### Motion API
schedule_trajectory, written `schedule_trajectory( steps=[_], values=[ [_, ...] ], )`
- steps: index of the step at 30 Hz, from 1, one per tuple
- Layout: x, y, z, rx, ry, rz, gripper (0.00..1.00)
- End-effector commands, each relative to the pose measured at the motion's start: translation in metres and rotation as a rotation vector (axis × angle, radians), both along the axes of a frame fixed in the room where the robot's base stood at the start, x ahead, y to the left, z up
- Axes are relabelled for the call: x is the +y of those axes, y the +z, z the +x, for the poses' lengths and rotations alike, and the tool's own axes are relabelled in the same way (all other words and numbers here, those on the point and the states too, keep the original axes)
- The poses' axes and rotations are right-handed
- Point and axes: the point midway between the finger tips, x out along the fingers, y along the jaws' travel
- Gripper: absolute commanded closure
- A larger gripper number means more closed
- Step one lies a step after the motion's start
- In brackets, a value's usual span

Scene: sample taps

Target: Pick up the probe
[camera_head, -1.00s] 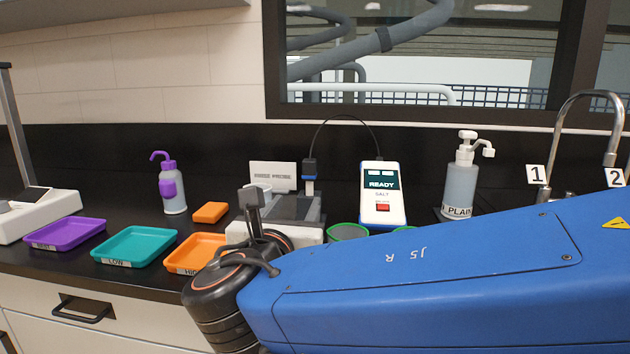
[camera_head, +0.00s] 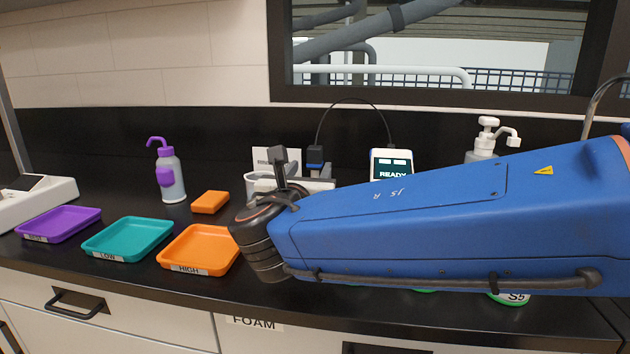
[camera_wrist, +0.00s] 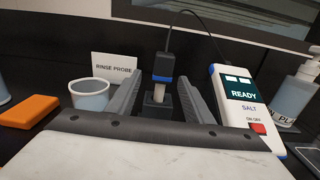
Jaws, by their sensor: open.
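The probe (camera_wrist: 163,66) is a dark upright stick with a blue band, seated in a small dark holder, in the wrist view. A black cable runs from its top to the white salt meter (camera_wrist: 240,100), which reads READY. In the head view the probe (camera_head: 315,157) stands behind my wrist, its lower part hidden. My gripper (camera_wrist: 158,88) is open, its two grey fingers pointing forward. In the wrist view the probe shows between the fingers, toward their far ends. I cannot tell whether it is within their reach. The gripper's fingers are mostly hidden in the head view.
A white cup (camera_wrist: 89,95) stands left of my fingers, before a RINSE PROBE sign (camera_wrist: 114,67). An orange block (camera_head: 210,202), a purple wash bottle (camera_head: 170,175) and purple, teal (camera_head: 128,240) and orange trays stand left. A pump bottle (camera_head: 484,143) stands right.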

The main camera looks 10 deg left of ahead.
Motion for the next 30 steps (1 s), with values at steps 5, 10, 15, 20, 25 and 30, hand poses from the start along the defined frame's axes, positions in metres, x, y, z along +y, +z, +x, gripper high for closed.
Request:
schedule_trajectory(
  steps=[5, 10, 15, 20, 25, 30],
  values=[
    [0.001, 0.000, 0.024, 0.000, -0.001, -0.001, 0.53],
    [0.002, 0.000, 0.034, 0.000, -0.001, -0.001, 0.53],
    [0.001, 0.000, 0.040, 0.001, -0.001, -0.001, 0.53],
    [0.000, 0.000, 0.059, 0.000, -0.002, -0.001, 0.53],
    [0.001, -0.001, 0.081, 0.001, -0.002, -0.001, 0.53],
    [0.001, 0.000, 0.086, 0.000, 0.001, 0.000, 0.53]
  ],
)
